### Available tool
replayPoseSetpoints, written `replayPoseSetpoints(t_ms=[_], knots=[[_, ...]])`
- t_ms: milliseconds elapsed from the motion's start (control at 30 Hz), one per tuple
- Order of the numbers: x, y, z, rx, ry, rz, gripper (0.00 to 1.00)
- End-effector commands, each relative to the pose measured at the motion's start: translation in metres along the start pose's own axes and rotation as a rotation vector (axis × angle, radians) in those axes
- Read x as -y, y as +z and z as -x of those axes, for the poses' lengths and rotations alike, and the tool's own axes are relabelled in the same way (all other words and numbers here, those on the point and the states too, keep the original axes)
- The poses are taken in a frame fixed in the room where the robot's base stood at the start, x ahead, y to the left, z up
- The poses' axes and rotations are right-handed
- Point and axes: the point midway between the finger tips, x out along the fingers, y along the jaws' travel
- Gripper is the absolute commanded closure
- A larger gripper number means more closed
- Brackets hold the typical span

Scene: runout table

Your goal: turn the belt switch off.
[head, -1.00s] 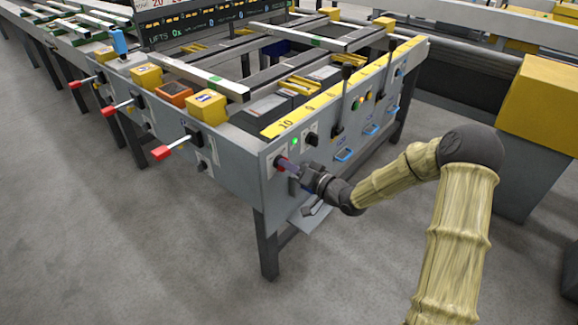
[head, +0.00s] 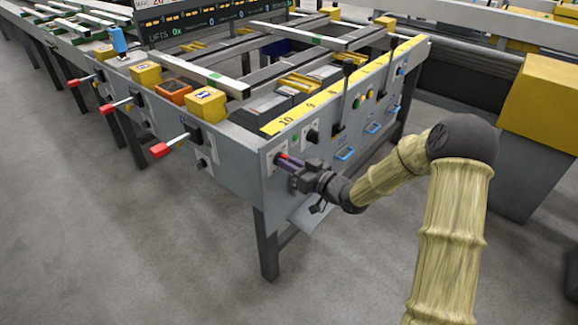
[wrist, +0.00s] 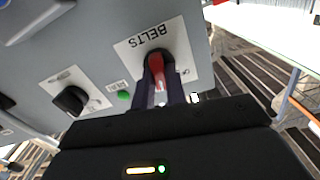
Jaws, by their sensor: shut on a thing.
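The belt switch (wrist: 158,68) is a red-handled rotary knob on a white plate marked BELTS, upside down in the wrist view. My gripper (wrist: 162,85) has its dark fingers on either side of the red handle, shut on it. In the head view my gripper (head: 291,163) reaches the left end of the table's grey front panel, where its fingers hide most of the switch. A small green lamp (wrist: 123,96) sits beside the plate. The exact angle of the handle is hard to tell between the fingers.
Another black knob (wrist: 71,100) is close beside the switch. Along the panel are levers (head: 342,100) and blue handles (head: 345,154). Red-tipped levers (head: 160,150) stick out from the left side. The floor (head: 150,250) in front is clear.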

Motion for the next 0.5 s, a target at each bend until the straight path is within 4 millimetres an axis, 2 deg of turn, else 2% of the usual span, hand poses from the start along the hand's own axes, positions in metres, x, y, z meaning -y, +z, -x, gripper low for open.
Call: replayPoseSetpoints(t_ms=[500], knots=[[0.0,0.0055,0.0008,0.002,0.004,0.491,1.0]])
